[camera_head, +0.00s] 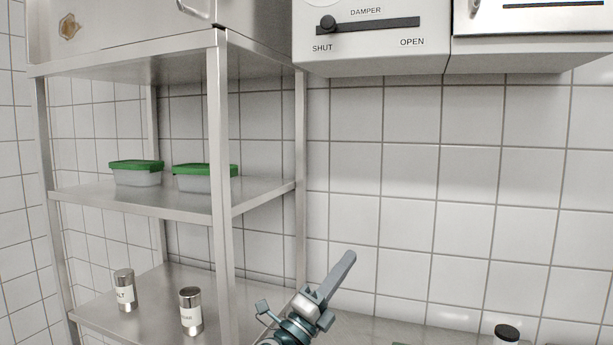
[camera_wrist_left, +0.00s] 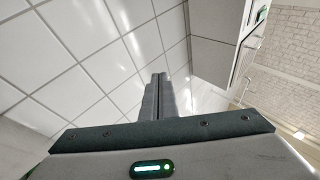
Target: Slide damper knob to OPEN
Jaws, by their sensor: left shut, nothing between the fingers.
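The round black damper knob (camera_head: 327,23) sits at the left end of a dark horizontal slot (camera_head: 380,24) on a white box (camera_head: 435,38) high on the wall. SHUT is printed below the slot's left end and OPEN below its right end. My left gripper (camera_head: 349,256) is shut and empty, pointing up and right, well below the box and apart from it. In the left wrist view its fingers (camera_wrist_left: 158,78) lie together, with the box (camera_wrist_left: 217,22) at upper right. The knob does not show clearly there. My right gripper is not in view.
A steel shelf rack (camera_head: 219,190) stands on the left, with two green-lidded containers (camera_head: 136,172) and two shakers (camera_head: 191,311) on it. Another panel (camera_head: 530,18) adjoins the box on the right. A black-capped jar (camera_head: 507,333) is at bottom right. The tiled wall area below the box is clear.

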